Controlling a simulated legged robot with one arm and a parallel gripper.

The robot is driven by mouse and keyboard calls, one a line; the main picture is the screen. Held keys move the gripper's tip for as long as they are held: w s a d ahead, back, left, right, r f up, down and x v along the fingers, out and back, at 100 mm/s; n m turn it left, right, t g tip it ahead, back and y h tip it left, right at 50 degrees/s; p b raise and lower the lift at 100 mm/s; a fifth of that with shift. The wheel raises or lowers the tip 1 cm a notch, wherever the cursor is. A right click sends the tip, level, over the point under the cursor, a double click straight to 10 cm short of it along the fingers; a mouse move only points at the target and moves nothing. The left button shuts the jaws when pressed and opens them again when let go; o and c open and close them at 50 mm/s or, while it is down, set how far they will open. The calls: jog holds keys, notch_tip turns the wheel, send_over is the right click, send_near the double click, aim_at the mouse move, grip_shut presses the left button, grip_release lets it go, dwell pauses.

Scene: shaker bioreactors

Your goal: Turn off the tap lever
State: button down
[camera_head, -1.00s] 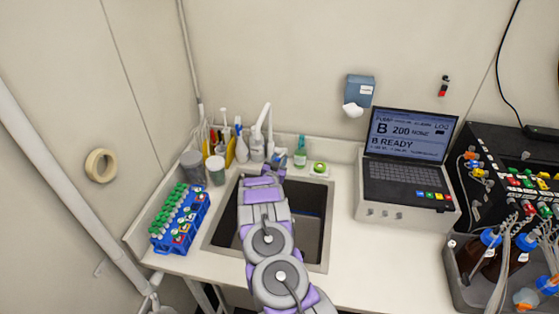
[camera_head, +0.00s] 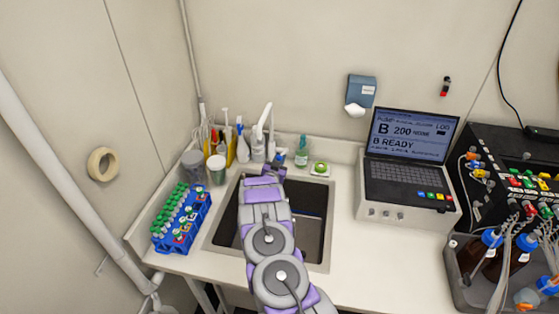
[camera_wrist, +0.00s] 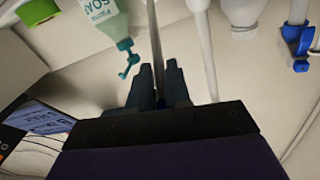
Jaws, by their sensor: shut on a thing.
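My gripper (camera_wrist: 159,70) is at the back of the sink, with its dark fingers closed on either side of a thin grey bar, which looks like the tap lever (camera_wrist: 153,30). In the head view my gripper (camera_head: 277,160) is small and partly hidden by my wrist, and I cannot make out the lever there. The pale tap spout (camera_head: 263,117) rises behind it. A pale pipe, apparently the spout, also shows right of the fingers in the wrist view (camera_wrist: 205,50).
The sink (camera_head: 312,235) lies under my arm. A soap bottle (camera_head: 301,152) and green-topped item (camera_head: 320,168) stand right of the tap. White bottles (camera_head: 257,146) stand left. A blue tube rack (camera_head: 181,222) and laptop (camera_head: 405,165) flank the sink.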

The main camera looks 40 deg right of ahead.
jog(key=shift+s+d, duration=0.2)
jog(key=shift+d, duration=0.05)
